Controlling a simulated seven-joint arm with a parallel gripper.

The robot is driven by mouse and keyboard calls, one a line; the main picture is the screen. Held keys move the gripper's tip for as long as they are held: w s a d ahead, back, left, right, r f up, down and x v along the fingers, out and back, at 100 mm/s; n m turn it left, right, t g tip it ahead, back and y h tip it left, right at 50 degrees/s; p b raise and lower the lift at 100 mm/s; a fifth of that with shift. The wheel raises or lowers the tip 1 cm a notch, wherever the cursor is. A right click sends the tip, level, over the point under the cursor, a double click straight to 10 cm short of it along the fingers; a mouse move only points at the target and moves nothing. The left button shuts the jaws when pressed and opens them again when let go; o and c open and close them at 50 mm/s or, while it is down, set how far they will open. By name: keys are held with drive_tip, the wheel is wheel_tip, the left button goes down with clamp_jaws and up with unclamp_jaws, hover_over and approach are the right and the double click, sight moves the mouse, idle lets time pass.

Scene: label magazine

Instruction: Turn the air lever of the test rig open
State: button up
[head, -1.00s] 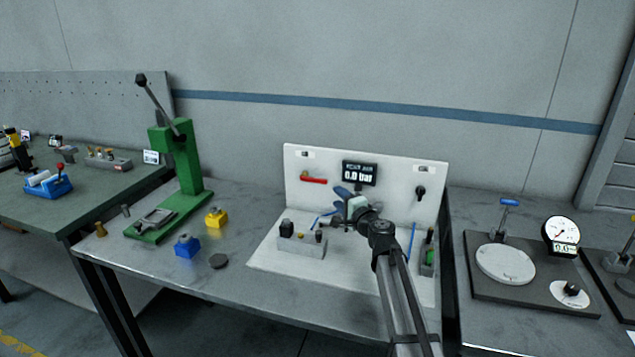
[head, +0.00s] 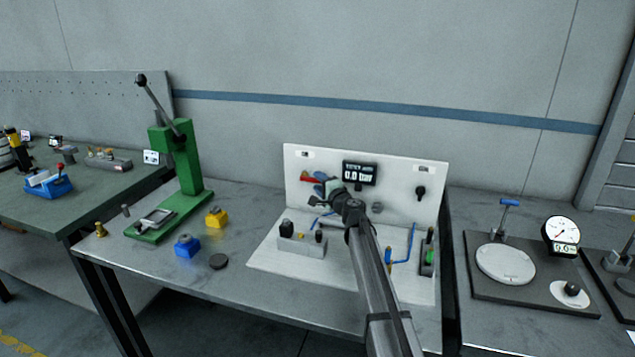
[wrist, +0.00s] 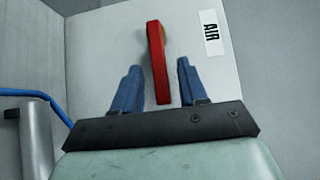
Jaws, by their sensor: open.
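The red air lever (wrist: 158,62) stands out between the two blue fingers of my gripper (wrist: 157,88) in the wrist view. The fingers are open, one on each side of the lever, with a gap on both sides. The lever's pivot is at its far end, beside the AIR label (wrist: 213,32). In the head view the lever (head: 308,179) is on the upper left of the white test rig panel (head: 400,165), lying roughly level. My gripper (head: 318,180) is at its right end and partly hides it.
A black knob (head: 421,192) is on the panel's right side. A grey fixture block (head: 302,245) stands on the rig base below my gripper. A blue hose (head: 411,243) runs at the right. A green press (head: 180,170) stands further left.

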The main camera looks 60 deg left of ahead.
drive_tip(key=shift+a, duration=1)
drive_tip(key=shift+c, duration=0.3)
clamp_jaws()
